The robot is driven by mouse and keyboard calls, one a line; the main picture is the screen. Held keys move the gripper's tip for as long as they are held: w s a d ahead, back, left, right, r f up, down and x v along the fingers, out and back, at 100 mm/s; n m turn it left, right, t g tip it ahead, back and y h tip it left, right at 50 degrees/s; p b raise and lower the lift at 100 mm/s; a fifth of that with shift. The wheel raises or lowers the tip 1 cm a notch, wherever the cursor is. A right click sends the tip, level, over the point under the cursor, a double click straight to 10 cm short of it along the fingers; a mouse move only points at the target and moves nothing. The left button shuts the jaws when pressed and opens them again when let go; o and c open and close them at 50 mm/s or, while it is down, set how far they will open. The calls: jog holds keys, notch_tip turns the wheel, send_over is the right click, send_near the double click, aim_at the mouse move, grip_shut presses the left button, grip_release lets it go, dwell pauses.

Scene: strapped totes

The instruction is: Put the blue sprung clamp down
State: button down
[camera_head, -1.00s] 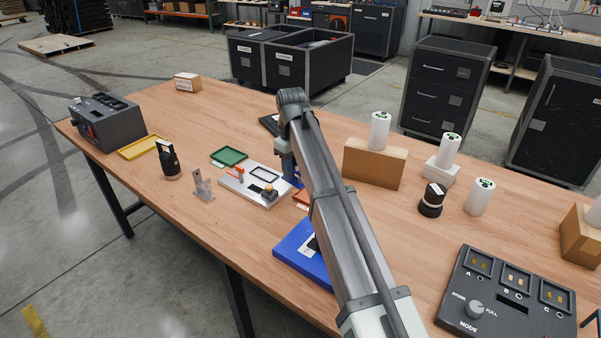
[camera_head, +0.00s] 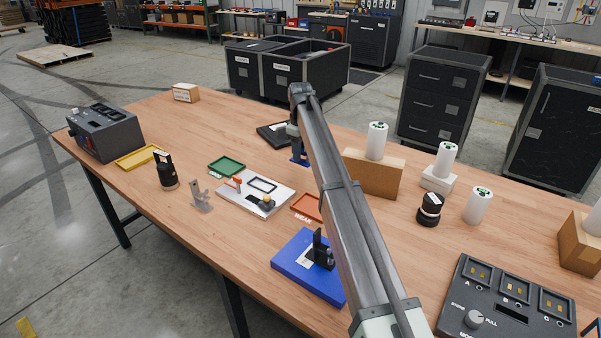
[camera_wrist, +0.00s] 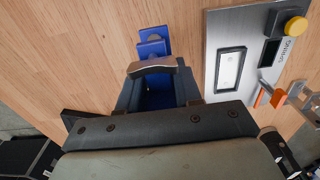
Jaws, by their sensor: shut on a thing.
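The blue sprung clamp (camera_head: 299,158) is under the end of my arm, to the right of and behind the silver plate (camera_head: 237,199). My gripper (camera_head: 296,141) is shut on it; my arm hides part of both. In the wrist view the blue clamp (camera_wrist: 153,47) sticks out beyond my gripper (camera_wrist: 152,70), over bare wood. I cannot tell whether the clamp touches the table.
Bare wood surrounds the clamp.

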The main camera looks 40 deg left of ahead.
jog(key=shift+f, duration=3.7)
jog(key=shift+f, duration=0.1)
jog(key=c, duration=0.8)
grip_release()
notch_tip(320, 180, up, 12)
jog(key=shift+r, duration=0.15)
